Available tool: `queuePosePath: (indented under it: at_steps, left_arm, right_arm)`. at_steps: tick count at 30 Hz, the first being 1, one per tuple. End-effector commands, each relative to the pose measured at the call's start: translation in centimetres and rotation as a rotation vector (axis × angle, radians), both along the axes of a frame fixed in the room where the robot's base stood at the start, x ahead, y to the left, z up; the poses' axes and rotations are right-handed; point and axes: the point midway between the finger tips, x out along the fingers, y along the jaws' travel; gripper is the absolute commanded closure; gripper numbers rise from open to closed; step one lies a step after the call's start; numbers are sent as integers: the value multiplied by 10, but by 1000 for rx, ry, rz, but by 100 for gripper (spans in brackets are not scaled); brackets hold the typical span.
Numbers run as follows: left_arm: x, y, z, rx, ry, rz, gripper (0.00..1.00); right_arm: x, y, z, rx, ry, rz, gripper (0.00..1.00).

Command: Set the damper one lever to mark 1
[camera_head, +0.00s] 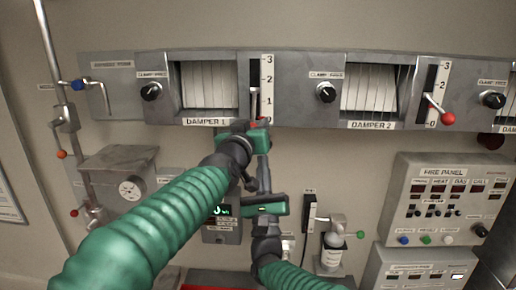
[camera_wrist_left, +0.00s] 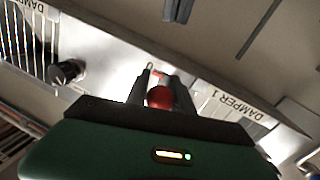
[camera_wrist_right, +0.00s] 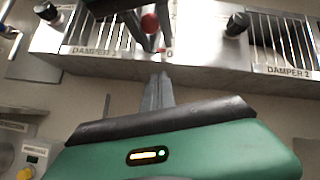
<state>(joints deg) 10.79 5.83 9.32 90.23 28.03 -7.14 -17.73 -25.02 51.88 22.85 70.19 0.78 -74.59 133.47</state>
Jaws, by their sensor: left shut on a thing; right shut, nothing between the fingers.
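The damper 1 lever's red knob (camera_head: 254,125) sits low beside the scale (camera_head: 267,80) marked 3, 2, 1 and 0, near the 0. Its shaft rises into the dark slot above. My left gripper (camera_head: 256,127) is shut on the knob, which shows between its fingers in the left wrist view (camera_wrist_left: 160,97). The knob also shows in the right wrist view (camera_wrist_right: 150,23). My right gripper (camera_head: 263,160) is shut and empty just below the left one; its closed fingers (camera_wrist_right: 160,78) point up toward the panel. My left gripper partly hides the 0.
The damper 2 lever with its red knob (camera_head: 448,118) is at the right, near its 0. A fire panel (camera_head: 450,195) stands at lower right; a gauge box (camera_head: 120,180) and pipe are at the left.

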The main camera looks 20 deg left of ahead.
Motion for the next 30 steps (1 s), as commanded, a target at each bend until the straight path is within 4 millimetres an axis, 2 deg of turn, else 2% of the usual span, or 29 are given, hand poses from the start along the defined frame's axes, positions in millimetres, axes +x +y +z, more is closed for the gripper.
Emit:
queuePosePath:
  at_steps: [4, 9, 13, 23, 30]
  left_arm:
    - [0, 0, -3, -1, 7, -1, 100]
    - [0, 0, -4, -1, 8, -2, 100]
    - [0, 0, -4, -1, 9, -2, 100]
    - [1, -1, -5, -1, 11, -2, 100]
    - [1, -1, -6, -1, 13, -2, 100]
  right_arm:
    - [20, 9, 21, 1, -2, 0, 100]
    - [3, 14, 43, -4, -1, 0, 100]
    - [-1, 14, 50, -3, 1, 0, 100]
    - [-2, 14, 51, -3, 2, 0, 100]
    - [-13, 14, 64, -20, 57, 0, 100]
